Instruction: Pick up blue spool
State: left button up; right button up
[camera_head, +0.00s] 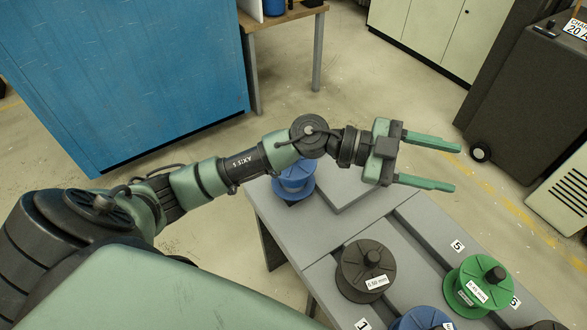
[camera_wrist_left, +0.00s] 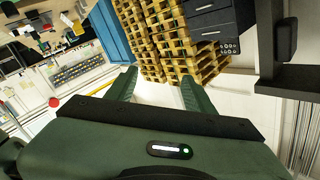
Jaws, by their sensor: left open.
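A blue spool (camera_head: 295,181) stands upright at the far left end of the grey table, partly behind my left forearm. A second blue spool (camera_head: 424,319) shows at the bottom edge of the head view, cut off by the frame. My left gripper (camera_head: 456,167) is open and empty, raised above the table with its green fingers pointing right. It is apart from both blue spools. In the left wrist view the fingers (camera_wrist_left: 157,90) are spread with nothing between them, and no spool shows there. My right gripper is not in view.
On the grey table (camera_head: 408,243), a black spool (camera_head: 365,270) and a green spool (camera_head: 478,285) stand near the second blue spool, beside numbered labels. A blue cabinet (camera_head: 110,70) is at the left. A dark cabinet (camera_head: 525,95) stands at the right. Wooden pallets (camera_wrist_left: 165,40) show in the wrist view.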

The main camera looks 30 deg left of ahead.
pick_arm(q)
jog(key=a+f+m+g+y, duration=0.1)
jog(key=a+f+g+y, duration=0.25)
jog(key=f, duration=0.25)
jog(key=n+g+y, duration=0.2)
jog(key=n+y, duration=0.5)
jog(key=y, duration=0.7)
send_near(293, 170)
jog(key=shift+w+a+r, duration=0.85)
jog(key=shift+w+a, duration=0.15)
jog(key=shift+a, duration=0.1)
jog(key=shift+a+f+p, duration=0.15)
jog(key=shift+f+p, duration=0.15)
jog(key=shift+p, duration=0.05)
jog(key=f+p, duration=0.1)
jog(key=f, duration=0.1)
jog(key=f+p, duration=0.1)
jog(key=f, duration=0.1)
jog(key=f+p, duration=0.1)
jog(key=f, duration=0.1)
jog(key=shift+w+d+f, duration=0.15)
jog(key=shift+w+d, duration=0.05)
jog(key=shift+w, duration=0.15)
jog(key=shift+f, duration=0.3)
grip_shut()
